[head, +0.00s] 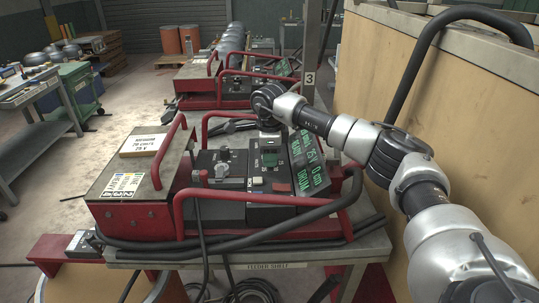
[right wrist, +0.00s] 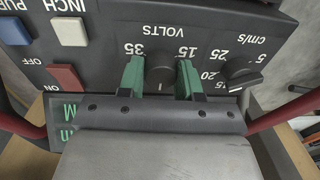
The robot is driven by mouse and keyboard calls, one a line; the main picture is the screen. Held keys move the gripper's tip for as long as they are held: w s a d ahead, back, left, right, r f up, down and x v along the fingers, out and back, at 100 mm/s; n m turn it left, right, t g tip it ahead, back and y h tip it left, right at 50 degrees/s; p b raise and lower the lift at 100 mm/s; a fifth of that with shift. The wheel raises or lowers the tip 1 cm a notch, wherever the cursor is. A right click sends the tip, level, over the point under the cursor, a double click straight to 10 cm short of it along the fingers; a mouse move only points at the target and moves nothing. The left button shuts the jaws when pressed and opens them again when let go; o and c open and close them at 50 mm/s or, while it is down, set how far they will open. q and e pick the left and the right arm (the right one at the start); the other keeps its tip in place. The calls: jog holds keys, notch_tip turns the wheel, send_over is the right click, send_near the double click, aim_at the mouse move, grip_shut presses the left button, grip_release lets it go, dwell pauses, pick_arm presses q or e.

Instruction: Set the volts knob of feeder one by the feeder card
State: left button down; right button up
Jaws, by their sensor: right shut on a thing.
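The black volts knob (right wrist: 160,70) shows in the right wrist view on a dark panel marked VOLTS, upside down, with 15 and 35 beside it. Its white line points down in the picture, midway between those marks. My right gripper (right wrist: 161,78) is shut on the knob, one green finger on each side. In the head view the right arm reaches in from the right over the front feeder (head: 250,178); the wrist partly hides the knob area. My left gripper is not in view.
A second knob marked cm/s (right wrist: 242,72) sits close to the right finger. A red switch (right wrist: 66,77) is at left. Red tube rails (head: 180,205) frame the feeder.

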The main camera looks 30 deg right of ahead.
jog(key=shift+r, duration=0.1)
jog(key=o, duration=0.9)
jog(key=r, duration=0.3)
jog(key=r+b, duration=0.1)
jog(key=r, duration=0.3)
jog(key=r+b, duration=0.1)
jog(key=r, duration=0.2)
jog(key=shift+s+a+r, duration=0.1)
jog(key=shift+s+r, duration=0.15)
jog(key=shift+r, duration=0.15)
